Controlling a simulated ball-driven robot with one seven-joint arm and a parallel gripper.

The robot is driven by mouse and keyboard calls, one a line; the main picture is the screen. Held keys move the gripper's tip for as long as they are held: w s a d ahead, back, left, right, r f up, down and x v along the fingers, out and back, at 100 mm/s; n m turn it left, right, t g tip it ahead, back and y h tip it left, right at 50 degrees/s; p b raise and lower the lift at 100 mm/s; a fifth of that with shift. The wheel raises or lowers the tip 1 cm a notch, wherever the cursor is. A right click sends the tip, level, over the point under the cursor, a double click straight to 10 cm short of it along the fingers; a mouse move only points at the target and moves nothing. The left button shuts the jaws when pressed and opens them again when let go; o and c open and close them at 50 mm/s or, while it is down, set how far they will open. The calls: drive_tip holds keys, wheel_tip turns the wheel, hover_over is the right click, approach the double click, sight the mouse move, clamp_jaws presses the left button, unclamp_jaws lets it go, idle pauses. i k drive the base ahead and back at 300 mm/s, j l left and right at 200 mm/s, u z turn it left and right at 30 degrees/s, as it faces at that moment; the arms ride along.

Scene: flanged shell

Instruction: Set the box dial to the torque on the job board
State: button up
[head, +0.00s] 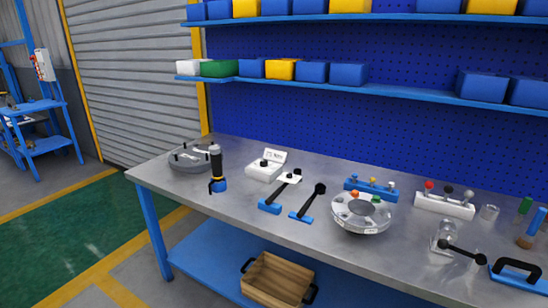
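A small white box (262,172) stands on the bench, left of the middle, with a dark knob (264,163) on its top that looks like the dial. The knob's setting is too small to read. A white card (275,156) with dark print stands tilted at the back of the box. Its print is too small to read, and I cannot tell whether it is the job board. My gripper is not in view.
A dark upright tool (217,165) and a grey flanged part (190,157) stand left of the box. Two black-handled tools in blue holders (270,206) (300,215) lie in front. A round flanged shell (361,220) is to the right. Bench (240,225) front-left is clear.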

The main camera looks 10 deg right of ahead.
sight(264, 163)
drive_tip(key=i+u, duration=0.1)
drive_tip(key=u, duration=0.55)
drive_tip(key=i+l+u, duration=0.5)
drive_tip(key=l, duration=0.25)
drive_tip(key=i+l+u, duration=0.25)
drive_tip(key=l, duration=0.15)
